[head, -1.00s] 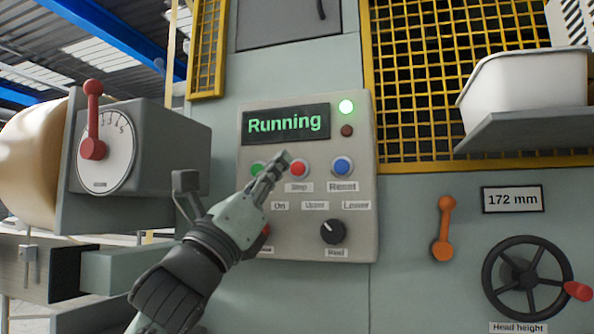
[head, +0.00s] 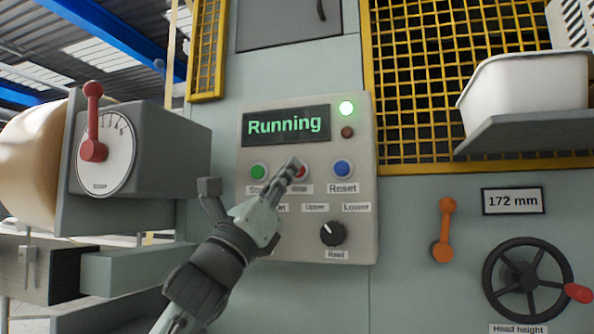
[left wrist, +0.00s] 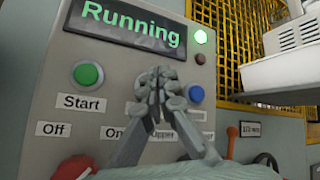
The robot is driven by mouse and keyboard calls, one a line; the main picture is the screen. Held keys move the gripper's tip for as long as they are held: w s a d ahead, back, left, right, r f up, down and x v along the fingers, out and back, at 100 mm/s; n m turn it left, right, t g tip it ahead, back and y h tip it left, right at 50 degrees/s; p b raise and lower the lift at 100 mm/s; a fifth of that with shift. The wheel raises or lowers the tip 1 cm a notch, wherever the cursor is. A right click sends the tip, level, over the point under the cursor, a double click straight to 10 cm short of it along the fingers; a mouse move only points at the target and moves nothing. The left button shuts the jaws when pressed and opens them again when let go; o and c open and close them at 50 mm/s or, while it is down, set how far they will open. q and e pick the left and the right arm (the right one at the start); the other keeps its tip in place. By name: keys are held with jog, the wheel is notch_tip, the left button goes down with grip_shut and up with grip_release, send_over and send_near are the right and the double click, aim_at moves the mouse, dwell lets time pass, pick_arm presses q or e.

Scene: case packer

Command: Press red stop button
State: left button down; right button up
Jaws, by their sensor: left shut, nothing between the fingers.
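The red stop button (head: 303,170) sits between the green start button (head: 258,171) and the blue reset button (head: 342,167) on the grey control panel (head: 361,225). My left gripper (head: 293,167) is shut and empty, its fingertips over the left part of the red button. I cannot tell whether they touch it. In the left wrist view the shut fingers (left wrist: 160,77) hide the red button, with the green button (left wrist: 88,75) to their left and the blue button (left wrist: 195,94) to their right. The display (head: 285,124) reads "Running". My right gripper is not in view.
A lit green lamp (head: 346,107) and a dark red lamp (head: 347,132) are right of the display. A black knob (head: 332,233) is lower on the panel. An orange lever (head: 444,228) and a handwheel (head: 527,280) are to the right. A shelf (head: 530,130) juts out.

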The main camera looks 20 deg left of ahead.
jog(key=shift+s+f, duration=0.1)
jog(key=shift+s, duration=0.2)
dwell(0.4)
pick_arm(q)
jog(key=shift+w, duration=0.15)
jog(key=shift+w, duration=0.3)
jog(key=shift+w, duration=0.45)
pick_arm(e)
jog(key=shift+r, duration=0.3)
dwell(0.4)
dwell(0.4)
pick_arm(q)
jog(key=shift+s+p, duration=0.35)
jog(key=shift+s, duration=0.55)
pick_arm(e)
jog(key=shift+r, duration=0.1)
pick_arm(q)
jog(key=s, duration=0.5)
jog(key=shift+a, duration=0.1)
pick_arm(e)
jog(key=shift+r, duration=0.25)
